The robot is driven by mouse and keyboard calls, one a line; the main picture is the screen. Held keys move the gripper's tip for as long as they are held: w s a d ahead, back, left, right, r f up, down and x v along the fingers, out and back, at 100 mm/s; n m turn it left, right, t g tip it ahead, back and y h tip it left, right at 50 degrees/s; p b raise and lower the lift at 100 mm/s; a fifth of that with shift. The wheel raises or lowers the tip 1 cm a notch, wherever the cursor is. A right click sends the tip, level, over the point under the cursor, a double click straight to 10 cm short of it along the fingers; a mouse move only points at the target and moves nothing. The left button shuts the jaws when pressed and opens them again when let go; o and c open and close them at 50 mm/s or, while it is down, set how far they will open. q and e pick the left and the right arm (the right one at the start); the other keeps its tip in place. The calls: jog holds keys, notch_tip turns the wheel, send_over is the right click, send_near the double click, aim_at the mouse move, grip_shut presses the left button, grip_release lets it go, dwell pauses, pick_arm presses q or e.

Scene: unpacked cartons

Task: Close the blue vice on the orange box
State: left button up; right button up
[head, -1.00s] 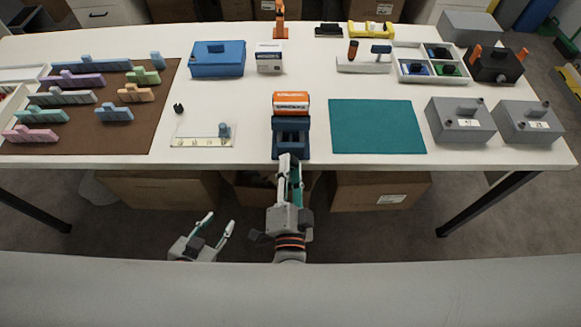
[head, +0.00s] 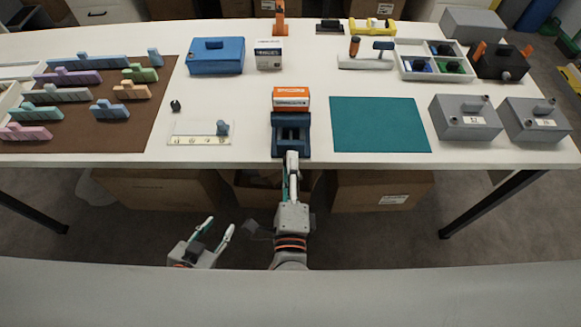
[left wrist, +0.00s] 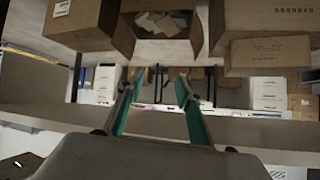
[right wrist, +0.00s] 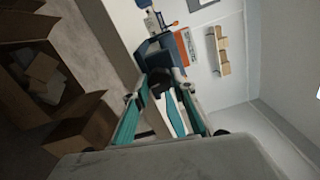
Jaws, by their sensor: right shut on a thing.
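The blue vice (head: 291,147) stands at the table's front edge in the head view; it also shows in the right wrist view (right wrist: 150,53). The orange box (head: 291,93), with a white label band, sits upright at the vice's far end; it shows in the right wrist view (right wrist: 183,45). I cannot tell whether both jaws touch it. My right gripper (head: 291,158) is at the vice's near end, shut on a dark vice handle (right wrist: 158,84) between its fingertips. My left gripper (head: 219,226) is open and empty, in front of the table and below its edge.
A teal mat (head: 380,125) lies right of the vice, and a white plate (head: 190,139) with a small blue knob lies left. Grey boxes (head: 466,122) stand further right. A blue case (head: 216,58) and white carton (head: 269,54) stand behind. Cartons (head: 380,191) are under the table.

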pick_arm(q)
notch_tip(320, 180, down, 8)
jog(key=b, duration=1.4)
jog(key=shift+w+d+r+m+b, duration=0.25)
jog(key=shift+w+m+b, duration=0.05)
jog(key=shift+w, duration=0.05)
pick_arm(e)
jog(key=shift+m, duration=9.6)
pick_arm(q)
jog(key=shift+r, duration=0.15)
pick_arm(e)
jog(key=shift+d, duration=0.1)
pick_arm(q)
jog(key=shift+w+d+r, duration=0.15)
jog(key=shift+w+r, duration=0.05)
pick_arm(e)
jog(key=shift+r, duration=0.1)
